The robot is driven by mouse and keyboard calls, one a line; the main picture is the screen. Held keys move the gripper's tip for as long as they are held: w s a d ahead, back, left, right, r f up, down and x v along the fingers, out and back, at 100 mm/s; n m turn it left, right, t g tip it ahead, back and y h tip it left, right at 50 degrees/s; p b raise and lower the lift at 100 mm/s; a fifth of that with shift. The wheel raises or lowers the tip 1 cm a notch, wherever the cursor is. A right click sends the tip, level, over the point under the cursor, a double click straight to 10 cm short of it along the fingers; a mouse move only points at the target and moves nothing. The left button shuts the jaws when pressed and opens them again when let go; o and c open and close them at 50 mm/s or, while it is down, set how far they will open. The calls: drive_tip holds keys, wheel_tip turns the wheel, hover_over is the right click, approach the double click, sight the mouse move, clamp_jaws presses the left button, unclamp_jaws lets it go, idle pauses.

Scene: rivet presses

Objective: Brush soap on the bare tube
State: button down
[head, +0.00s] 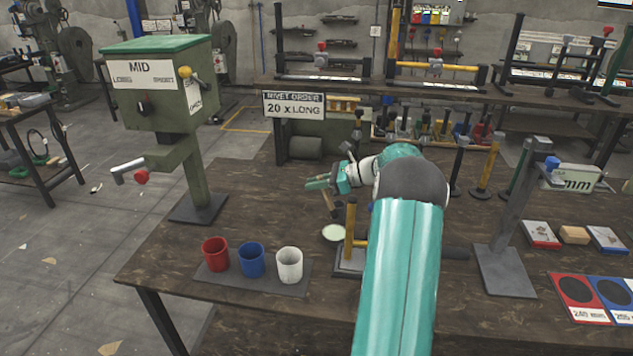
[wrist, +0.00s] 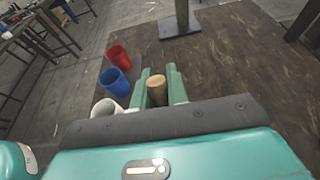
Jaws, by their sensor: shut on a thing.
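My gripper (head: 318,184) is shut on a brush, whose light wooden handle (wrist: 156,90) stands between the two green fingers in the wrist view. In the head view the brush (head: 328,201) hangs below the fingers, above a small round dish of pale soap (head: 334,233). I cannot tell whether the bristles touch the soap. A yellow upright tube (head: 350,222) stands on a dark base just right of the dish, partly hidden by my arm. Other upright tubes, one dark (head: 458,168) and one yellow (head: 487,165), stand farther back. I cannot tell which tube is the bare one.
Red (head: 215,252), blue (head: 251,259) and white (head: 289,264) cups stand on a mat at the front left. A green press (head: 160,90) stands behind them. A grey post (head: 513,200) rises at right. Bare bench top lies left of the dish.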

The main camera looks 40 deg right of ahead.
wheel_tip(320, 180, down, 6)
drive_tip(key=shift+s+d+r, duration=0.1)
drive_tip(key=shift+r, duration=0.15)
idle(0.4)
